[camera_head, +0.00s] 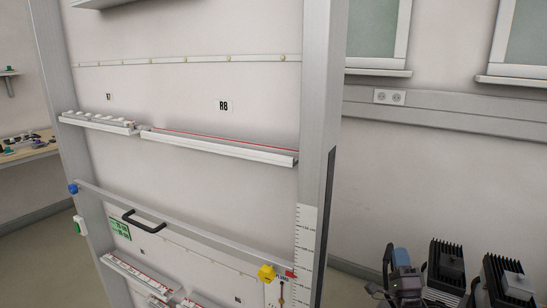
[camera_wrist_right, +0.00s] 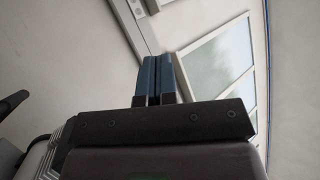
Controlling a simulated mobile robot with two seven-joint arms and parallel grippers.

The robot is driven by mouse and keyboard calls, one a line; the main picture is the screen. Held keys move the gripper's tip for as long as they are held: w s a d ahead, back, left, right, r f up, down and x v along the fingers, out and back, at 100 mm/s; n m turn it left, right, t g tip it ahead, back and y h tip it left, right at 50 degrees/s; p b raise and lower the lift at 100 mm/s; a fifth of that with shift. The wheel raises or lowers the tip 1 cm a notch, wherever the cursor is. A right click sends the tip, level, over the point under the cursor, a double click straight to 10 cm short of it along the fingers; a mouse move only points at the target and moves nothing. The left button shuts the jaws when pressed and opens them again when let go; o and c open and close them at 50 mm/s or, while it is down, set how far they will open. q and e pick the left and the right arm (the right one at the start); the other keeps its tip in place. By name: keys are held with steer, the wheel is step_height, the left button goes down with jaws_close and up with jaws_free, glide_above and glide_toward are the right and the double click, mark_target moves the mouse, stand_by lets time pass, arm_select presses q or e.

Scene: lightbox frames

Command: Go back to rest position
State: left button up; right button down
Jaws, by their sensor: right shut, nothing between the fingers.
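My right gripper (camera_head: 403,262) shows at the lower right in the head view, in front of the wall and clear of the white panel. In the right wrist view its two blue fingers (camera_wrist_right: 156,78) are together with nothing between them. Nothing touches the fingers. My left gripper does not show in the head view.
A tall panel (camera_head: 190,75) with a grey frame stands at left. A side table (camera_head: 35,152) is at far left. Windows (camera_head: 378,30) and a socket (camera_head: 390,97) are on the right wall.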

steer(key=w+a+r+n+g+y, duration=0.25)
steer(key=a+n, duration=0.25)
steer(key=n, duration=0.5)
steer(key=s+a+f+n+g, duration=0.3)
steer(key=s+f+n+g, duration=0.1)
steer(key=s+n, duration=0.15)
steer(key=s+f+n+g, duration=0.1)
steer(key=s+f, duration=0.4)
steer(key=s, duration=0.8)
steer(key=s+f+n+g+h, duration=0.1)
steer(key=s+f+g, duration=0.3)
steer(key=s, duration=0.9)
steer(key=s+f+n+g, duration=0.1)
steer(key=s+f+g, duration=0.2)
steer(key=s, duration=1)
step_height(320, 180, down, 3)
steer(key=shift+r+h, duration=0.15)
steer(key=shift+h, duration=0.2)
steer(key=shift+s, duration=0.1)
